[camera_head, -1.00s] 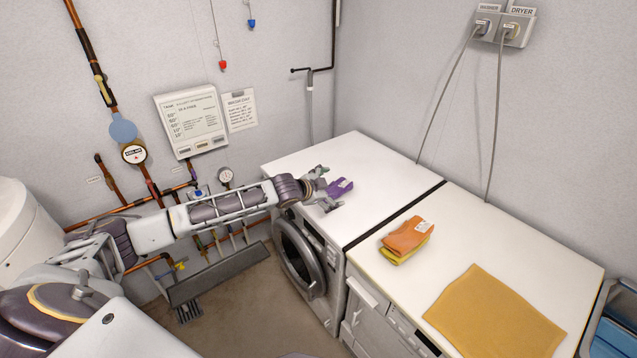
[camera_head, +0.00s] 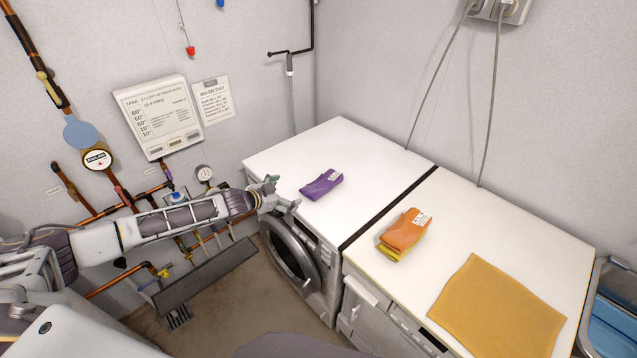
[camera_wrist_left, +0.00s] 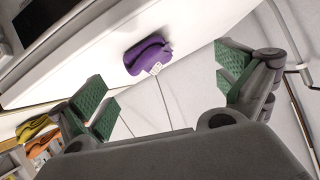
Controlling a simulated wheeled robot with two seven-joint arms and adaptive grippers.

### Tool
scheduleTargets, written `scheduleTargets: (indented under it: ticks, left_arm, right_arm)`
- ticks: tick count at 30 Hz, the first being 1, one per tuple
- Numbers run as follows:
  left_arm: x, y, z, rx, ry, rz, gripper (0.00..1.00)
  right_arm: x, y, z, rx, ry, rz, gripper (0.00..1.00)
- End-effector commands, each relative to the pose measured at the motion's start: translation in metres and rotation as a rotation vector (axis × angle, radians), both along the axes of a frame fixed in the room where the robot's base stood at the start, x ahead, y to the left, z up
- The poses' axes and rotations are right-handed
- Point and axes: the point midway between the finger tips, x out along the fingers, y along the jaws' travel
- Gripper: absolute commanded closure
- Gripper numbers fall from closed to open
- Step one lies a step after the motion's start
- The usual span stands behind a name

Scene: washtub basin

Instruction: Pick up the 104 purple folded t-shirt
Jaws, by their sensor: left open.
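The purple folded t-shirt (camera_head: 322,184) lies on the white top of the left machine, near its front left edge, with a white tag at one end. It also shows in the left wrist view (camera_wrist_left: 147,56), beyond the fingers and apart from them. My left gripper (camera_head: 283,193) is at the left edge of that machine, left of the t-shirt and not touching it. In the left wrist view its green-padded fingers (camera_wrist_left: 165,85) are spread wide, with nothing between them. My right gripper is not in view.
An orange and yellow folded stack (camera_head: 404,235) and a flat mustard cloth (camera_head: 497,308) lie on the right machine (camera_head: 540,245). A blue basin (camera_head: 612,325) stands at the far right. Copper pipes and a grey trough (camera_head: 206,289) are below my left arm.

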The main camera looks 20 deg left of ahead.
Motion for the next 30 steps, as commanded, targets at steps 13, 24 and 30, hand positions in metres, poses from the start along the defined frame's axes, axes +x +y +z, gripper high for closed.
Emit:
scheduleTargets:
  ticks: [13, 24, 30]
  left_arm:
    - [0.001, -0.016, 0.017, -0.228, 0.019, 0.026, 0.0]
    - [0.001, -0.016, 0.017, -0.255, 0.034, 0.042, 0.0]
    - [0.001, -0.016, 0.015, -0.255, 0.034, 0.042, 0.0]
  right_arm:
    - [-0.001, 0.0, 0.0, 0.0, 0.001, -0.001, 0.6]
    - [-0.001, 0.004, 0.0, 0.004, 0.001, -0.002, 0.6]
    - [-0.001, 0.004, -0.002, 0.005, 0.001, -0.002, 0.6]
